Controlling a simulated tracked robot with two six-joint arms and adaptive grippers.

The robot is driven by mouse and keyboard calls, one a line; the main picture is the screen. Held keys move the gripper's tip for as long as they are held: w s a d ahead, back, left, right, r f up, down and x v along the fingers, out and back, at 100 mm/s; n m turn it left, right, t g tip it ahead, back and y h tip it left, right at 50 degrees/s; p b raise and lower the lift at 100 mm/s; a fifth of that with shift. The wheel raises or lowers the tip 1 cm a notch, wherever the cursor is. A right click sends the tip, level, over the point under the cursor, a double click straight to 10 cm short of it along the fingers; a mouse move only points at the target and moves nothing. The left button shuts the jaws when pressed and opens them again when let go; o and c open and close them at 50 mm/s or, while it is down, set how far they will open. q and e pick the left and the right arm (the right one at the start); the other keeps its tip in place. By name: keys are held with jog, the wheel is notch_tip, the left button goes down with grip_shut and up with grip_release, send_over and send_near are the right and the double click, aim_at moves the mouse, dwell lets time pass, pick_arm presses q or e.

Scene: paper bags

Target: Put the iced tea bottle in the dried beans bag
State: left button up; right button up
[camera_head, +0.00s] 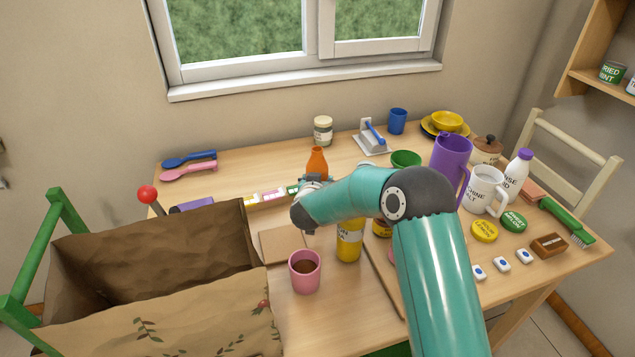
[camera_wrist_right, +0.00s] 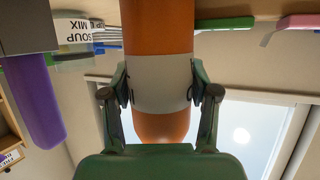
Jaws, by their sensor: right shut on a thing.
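An orange bottle (camera_head: 317,160) stands up behind my right gripper (camera_head: 313,181) in the head view. In the right wrist view the bottle (camera_wrist_right: 160,125) has a pale band whose text I cannot read; I take it for the iced tea bottle. My right gripper (camera_wrist_right: 160,95) is shut on it, a finger on each side of the band. Its lower part is hidden by my arm in the head view. A large open brown paper bag (camera_head: 160,250) with a leaf print is at the front left; no dried beans label shows. My left gripper is not in view.
A pink cup (camera_head: 305,272) with dark contents and a yellow bottle (camera_head: 348,243) stand between my arm and the bag. A red ball (camera_head: 147,194) on a stick rises behind the bag. Mugs and jars crowd the table's right side.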

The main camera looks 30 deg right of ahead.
jog(key=o, duration=1.3)
jog(key=shift+r, duration=0.1)
